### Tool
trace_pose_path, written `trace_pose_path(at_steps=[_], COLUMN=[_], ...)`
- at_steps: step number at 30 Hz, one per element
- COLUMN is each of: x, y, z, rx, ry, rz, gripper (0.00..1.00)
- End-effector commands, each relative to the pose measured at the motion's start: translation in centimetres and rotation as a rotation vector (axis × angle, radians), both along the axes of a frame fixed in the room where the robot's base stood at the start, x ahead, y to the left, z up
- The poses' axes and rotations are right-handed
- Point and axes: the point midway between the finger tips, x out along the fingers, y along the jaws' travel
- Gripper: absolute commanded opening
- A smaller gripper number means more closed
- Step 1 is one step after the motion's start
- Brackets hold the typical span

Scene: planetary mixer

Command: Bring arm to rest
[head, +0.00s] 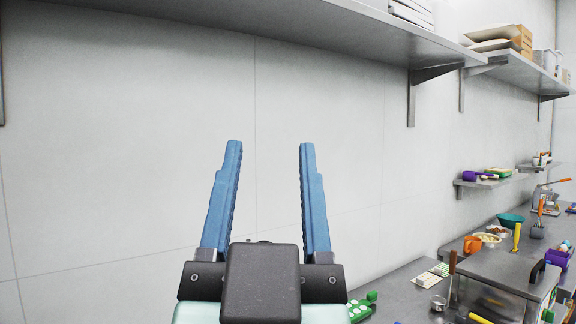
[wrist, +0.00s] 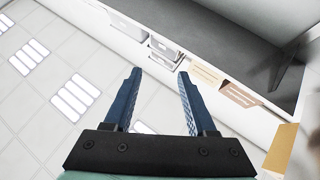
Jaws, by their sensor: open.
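My gripper (head: 270,165) is raised in the middle of the head view, its two blue fingers pointing up in front of the bare wall. The fingers are wide apart with nothing between them. In the wrist view my gripper (wrist: 157,75) is also open and empty, with ceiling lights and the shelf's contents beyond it.
A long metal shelf (head: 270,28) runs along the wall above my gripper. A steel counter (head: 400,295) at the lower right carries an orange mug (head: 472,245), a teal bowl (head: 510,220) and other small items. A small shelf (head: 490,183) hangs above it. The wall's left part is bare.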

Motion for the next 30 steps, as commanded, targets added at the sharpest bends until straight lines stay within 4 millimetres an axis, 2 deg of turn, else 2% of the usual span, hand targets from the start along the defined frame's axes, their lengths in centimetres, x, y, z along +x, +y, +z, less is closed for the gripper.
trace_pose_path(at_steps=[1, 2, 6, 30], x=[-1.4, -2.0, -3.3, -3.2], y=[-0.8, -1.0, -1.5, -1.4], z=[1.7, 2.4, 3.8, 3.6], rx=[-0.013, -0.020, -0.036, -0.035], ry=[-0.063, -0.091, -0.149, -0.144], rz=[-0.021, -0.029, -0.047, -0.045], gripper=[0.57, 0.57, 0.57, 0.57])
